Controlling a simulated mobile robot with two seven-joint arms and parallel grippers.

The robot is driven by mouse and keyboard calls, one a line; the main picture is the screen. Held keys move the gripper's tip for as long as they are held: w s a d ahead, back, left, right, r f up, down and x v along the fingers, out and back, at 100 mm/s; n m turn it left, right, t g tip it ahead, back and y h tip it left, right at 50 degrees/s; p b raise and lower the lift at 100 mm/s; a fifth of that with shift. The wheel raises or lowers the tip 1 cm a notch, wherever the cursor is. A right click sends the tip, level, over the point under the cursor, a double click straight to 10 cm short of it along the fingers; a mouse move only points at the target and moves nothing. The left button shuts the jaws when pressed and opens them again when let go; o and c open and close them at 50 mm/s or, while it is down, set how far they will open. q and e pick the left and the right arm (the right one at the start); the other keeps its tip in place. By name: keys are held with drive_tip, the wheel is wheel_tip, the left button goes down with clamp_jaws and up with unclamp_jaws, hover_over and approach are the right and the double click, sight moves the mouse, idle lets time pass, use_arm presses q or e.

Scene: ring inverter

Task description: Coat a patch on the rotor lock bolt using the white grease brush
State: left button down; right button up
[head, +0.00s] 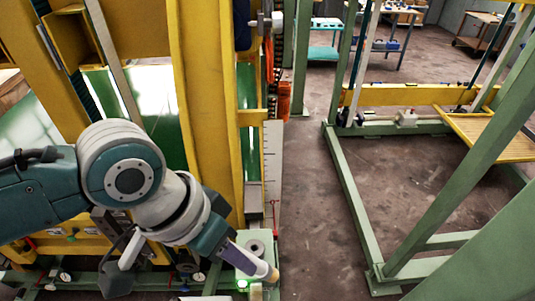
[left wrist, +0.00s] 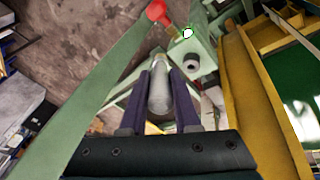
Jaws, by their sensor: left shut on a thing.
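My left gripper (head: 262,270) reaches down to the lower middle of the head view. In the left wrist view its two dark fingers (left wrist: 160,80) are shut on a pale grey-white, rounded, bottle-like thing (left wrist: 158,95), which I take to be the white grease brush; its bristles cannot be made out. A grey round bolt-like piece (head: 255,247) stands on a pale green block beside the gripper. It also shows in the left wrist view (left wrist: 192,66), right of the fingers and apart from the held thing. I cannot tell for sure that it is the rotor lock bolt. My right gripper is not in view.
A yellow frame post (head: 205,100) rises close beside my left arm. A red knob (left wrist: 156,11) and a bright spot (left wrist: 187,33) lie beyond the fingers. A green frame (head: 350,200) stands right, with brown floor (head: 305,220) clear between.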

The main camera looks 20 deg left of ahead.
use_arm(q)
drive_tip(key=shift+r+p, duration=1.1)
drive_tip(key=shift+r, duration=0.3)
